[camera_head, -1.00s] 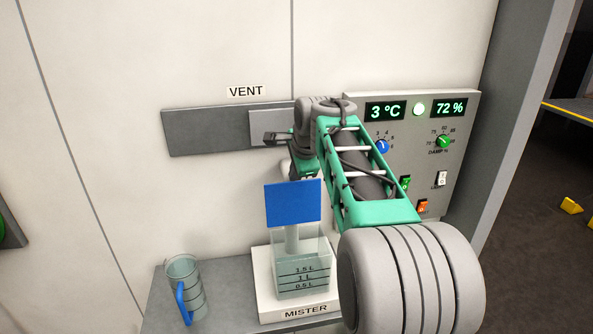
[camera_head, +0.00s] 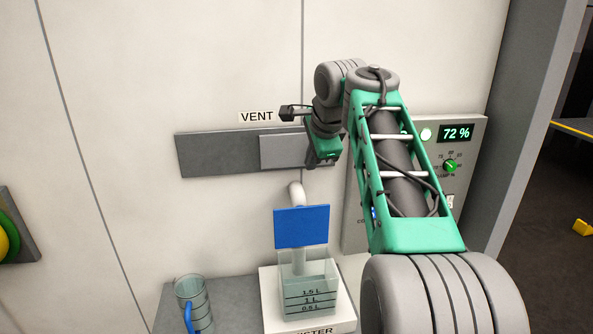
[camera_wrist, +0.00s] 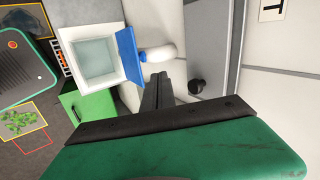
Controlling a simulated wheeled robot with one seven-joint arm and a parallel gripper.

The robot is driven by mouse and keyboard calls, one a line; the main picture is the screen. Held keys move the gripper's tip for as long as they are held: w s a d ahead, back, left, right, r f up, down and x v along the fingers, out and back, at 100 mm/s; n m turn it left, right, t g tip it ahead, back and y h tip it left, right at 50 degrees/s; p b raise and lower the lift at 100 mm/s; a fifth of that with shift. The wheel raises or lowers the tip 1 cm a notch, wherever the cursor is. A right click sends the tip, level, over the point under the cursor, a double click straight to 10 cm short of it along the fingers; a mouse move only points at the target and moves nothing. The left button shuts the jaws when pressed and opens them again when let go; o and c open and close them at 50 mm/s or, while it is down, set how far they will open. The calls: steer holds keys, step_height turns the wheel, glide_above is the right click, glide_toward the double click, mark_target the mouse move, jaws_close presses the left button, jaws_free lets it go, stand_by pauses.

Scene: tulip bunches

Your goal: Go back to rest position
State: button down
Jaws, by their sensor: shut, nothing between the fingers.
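My gripper shows in the wrist view (camera_wrist: 158,92), with its dark fingers together and nothing between them. In the head view its green body (camera_head: 323,151) hangs in front of the vent slider plate (camera_head: 285,152) on the wall. Whether it touches the plate is hard to tell, but the wrist view shows the fingers apart from the wall. My arm is raised and bent, and it covers much of the control panel (camera_head: 470,190).
Below stands the mister (camera_head: 308,290) with its blue flap (camera_head: 301,227) raised. A clear jug with a blue handle (camera_head: 189,316) stands left of it. A green box (camera_wrist: 88,117) shows in the wrist view. Wall space above the vent is free.

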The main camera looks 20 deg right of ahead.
steer(key=s+d+f+n+g, duration=0.1)
steer(key=s+f+n, duration=0.2)
steer(key=f+n, duration=0.5)
steer(key=s+f+n+g, duration=0.1)
steer(key=s+f+n, duration=0.2)
steer(key=f+n, duration=0.45)
steer(key=s+a+f+n+g, duration=0.1)
steer(key=s+a+f, duration=0.3)
steer(key=s+f, duration=0.3)
steer(key=s+a+f+n+g, duration=0.1)
steer(key=s+a+f, duration=0.45)
steer(key=s, duration=0.45)
steer(key=shift+n+t+y, duration=0.3)
steer(key=shift+n+t, duration=0.3)
steer(key=shift+n, duration=0.15)
steer(key=a+r, duration=0.2)
steer(key=a, duration=0.1)
steer(key=a+r, duration=0.1)
steer(key=shift+s+a+r, duration=0.2)
steer(key=shift+a+r, duration=0.1)
steer(key=shift+a, duration=0.05)
